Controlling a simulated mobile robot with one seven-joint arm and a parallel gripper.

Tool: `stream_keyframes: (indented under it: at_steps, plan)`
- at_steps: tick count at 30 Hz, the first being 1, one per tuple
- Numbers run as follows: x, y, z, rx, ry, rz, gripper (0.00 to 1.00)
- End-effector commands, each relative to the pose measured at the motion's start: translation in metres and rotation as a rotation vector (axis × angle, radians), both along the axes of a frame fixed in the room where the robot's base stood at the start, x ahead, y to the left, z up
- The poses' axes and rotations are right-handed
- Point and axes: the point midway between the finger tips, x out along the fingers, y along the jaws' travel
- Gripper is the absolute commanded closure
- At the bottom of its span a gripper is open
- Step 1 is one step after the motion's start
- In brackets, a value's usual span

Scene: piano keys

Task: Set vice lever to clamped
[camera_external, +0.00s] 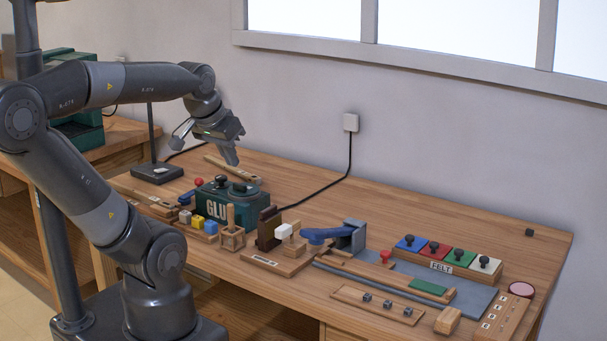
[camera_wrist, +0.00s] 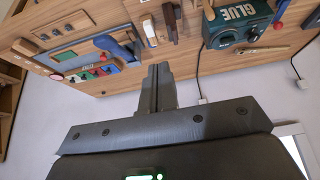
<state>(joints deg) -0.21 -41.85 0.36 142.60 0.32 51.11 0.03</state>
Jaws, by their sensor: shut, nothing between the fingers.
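The vice (camera_external: 352,236) is a grey block near the middle of the workbench. What looks like its lever, a thick blue handle (camera_external: 322,235), reaches left from the block and lies about level. In the wrist view the blue lever (camera_wrist: 106,43) is at the upper left, beside the grey vice body (camera_wrist: 130,50). My gripper (camera_external: 233,160) is shut and empty, in the air above the green glue box, well left of the lever. In the wrist view my gripper's fingers (camera_wrist: 158,72) are together, and nothing is between them.
The green glue box (camera_external: 228,202) stands below my gripper. A brown block (camera_external: 267,229) and a white-headed mallet (camera_external: 284,231) stand just left of the lever. The bench's back strip (camera_external: 400,215) is mostly clear.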

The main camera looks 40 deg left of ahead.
Motion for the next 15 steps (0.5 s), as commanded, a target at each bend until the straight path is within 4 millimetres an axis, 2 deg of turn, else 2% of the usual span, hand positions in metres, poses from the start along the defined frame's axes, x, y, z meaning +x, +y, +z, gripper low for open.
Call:
stream_keyframes:
  at_steps: [5,15]
  plan:
    - [0.029,0.017,0.003,0.006,0.011,0.034,1.0]
    - [0.105,0.076,-0.003,0.045,0.03,0.124,1.0]
